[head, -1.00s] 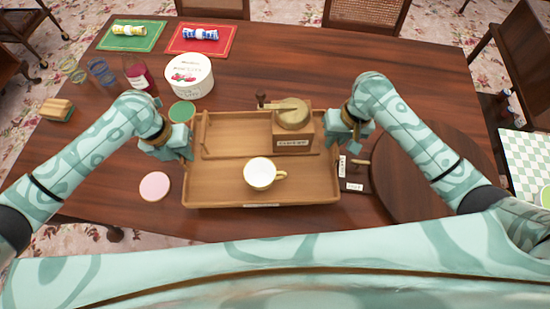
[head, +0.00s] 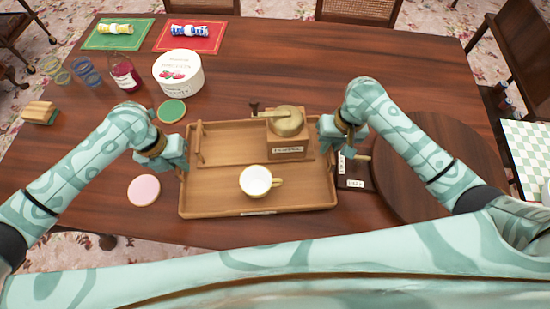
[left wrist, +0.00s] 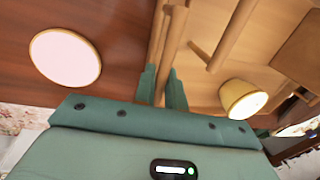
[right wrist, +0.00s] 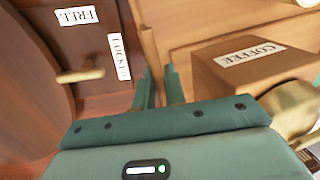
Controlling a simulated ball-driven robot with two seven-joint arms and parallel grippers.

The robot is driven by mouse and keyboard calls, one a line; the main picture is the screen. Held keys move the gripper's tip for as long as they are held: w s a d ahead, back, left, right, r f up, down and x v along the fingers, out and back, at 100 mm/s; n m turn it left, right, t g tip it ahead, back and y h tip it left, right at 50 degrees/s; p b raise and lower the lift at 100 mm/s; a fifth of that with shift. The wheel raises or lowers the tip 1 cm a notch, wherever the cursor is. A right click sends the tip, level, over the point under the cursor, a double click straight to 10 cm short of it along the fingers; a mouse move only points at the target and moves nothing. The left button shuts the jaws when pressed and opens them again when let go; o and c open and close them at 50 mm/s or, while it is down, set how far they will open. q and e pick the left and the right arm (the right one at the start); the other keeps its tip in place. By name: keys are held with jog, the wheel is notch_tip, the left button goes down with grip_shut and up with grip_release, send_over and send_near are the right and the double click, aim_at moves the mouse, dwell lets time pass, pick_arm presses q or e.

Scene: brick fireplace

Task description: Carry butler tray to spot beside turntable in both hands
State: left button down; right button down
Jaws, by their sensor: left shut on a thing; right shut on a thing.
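The wooden butler tray (head: 215,200) is in the middle of the head view, level, carrying a white cup with a gold handle (head: 256,181) and a coffee grinder (head: 287,135). My left gripper (head: 182,158) is shut on the tray's left end rail, also seen in the left wrist view (left wrist: 162,85). My right gripper (head: 322,137) is shut on its right end, also seen in the right wrist view (right wrist: 159,90). The round dark turntable (head: 440,165) is right of the tray, partly behind my right arm. I cannot tell whether the tray touches the table.
A dark labelled piece with a wooden knob (head: 354,171) lies between tray and turntable. A pink coaster (head: 144,190) and green coaster (head: 171,111) lie left of the tray. A white tub (head: 178,72) and bottle (head: 125,74) stand behind.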

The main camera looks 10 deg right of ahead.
pick_arm(q)
jog(key=c, duration=1.7)
grip_release()
jog(key=shift+a+f, duration=0.25)
jog(key=shift+f, duration=0.05)
pick_arm(e)
jog(key=c, duration=1.7)
grip_release()
jog(key=shift+d+f, duration=0.2)
jog(key=shift+f, duration=0.05)
pick_arm(q)
jog(key=shift+o, duration=1.2)
jog(key=shift+r, duration=0.1)
pick_arm(e)
jog(key=shift+o, duration=1.2)
pick_arm(q)
jog(key=shift+d, duration=0.15)
pick_arm(e)
jog(key=shift+a+r, duration=0.1)
pick_arm(q)
jog(key=shift+r, duration=0.1)
